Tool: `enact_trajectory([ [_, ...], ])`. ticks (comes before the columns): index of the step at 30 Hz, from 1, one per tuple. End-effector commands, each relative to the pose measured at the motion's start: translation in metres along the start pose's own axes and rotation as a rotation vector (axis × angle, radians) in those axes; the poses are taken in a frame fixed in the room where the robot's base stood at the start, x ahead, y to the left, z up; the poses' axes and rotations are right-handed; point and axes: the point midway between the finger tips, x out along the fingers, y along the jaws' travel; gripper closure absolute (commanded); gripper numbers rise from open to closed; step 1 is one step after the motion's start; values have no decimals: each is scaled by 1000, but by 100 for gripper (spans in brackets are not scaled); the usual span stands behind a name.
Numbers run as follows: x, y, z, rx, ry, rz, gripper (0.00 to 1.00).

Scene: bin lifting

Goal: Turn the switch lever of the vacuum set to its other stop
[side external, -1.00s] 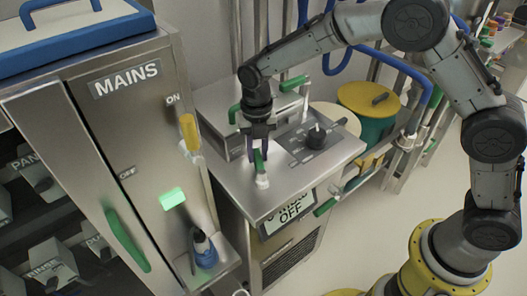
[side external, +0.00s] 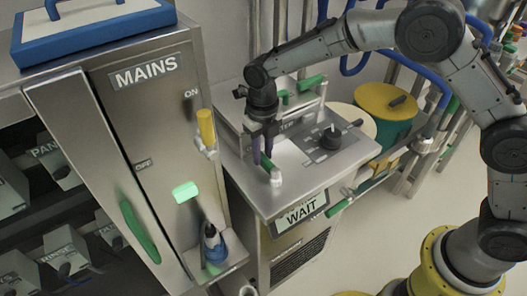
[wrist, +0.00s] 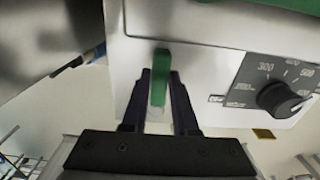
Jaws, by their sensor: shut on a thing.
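The vacuum set (side external: 290,195) is a steel cabinet with a small display (side external: 300,212) on its front that reads WAIT. A green switch lever (side external: 267,161) with a pale pivot end stands at the left of its top. My gripper (side external: 263,158) points down and is shut on the lever. In the wrist view the green lever (wrist: 160,78) lies between the two dark fingers of my gripper (wrist: 161,76), and its pale end shows below, between the fingers. The fingers hide part of the lever in the side view.
A black knob (side external: 330,139) with a numbered scale is right of the lever; it also shows in the wrist view (wrist: 282,98). The MAINS cabinet (side external: 160,120) stands close on the left, with a yellow-handled switch (side external: 206,128). A yellow-lidded drum (side external: 385,100) is behind right.

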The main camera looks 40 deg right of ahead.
Motion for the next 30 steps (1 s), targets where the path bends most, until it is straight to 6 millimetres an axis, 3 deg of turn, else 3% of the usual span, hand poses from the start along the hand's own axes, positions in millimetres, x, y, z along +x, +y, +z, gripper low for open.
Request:
enact_trajectory([
  [8,-2,2,0,-6,-4,3,100],
  [9,-2,2,0,-6,-4,3,69],
  [14,-1,2,0,-4,-3,2,43],
  [23,-2,1,0,-2,-2,1,43],
  [30,-30,1,1,-2,-6,3,43],
])
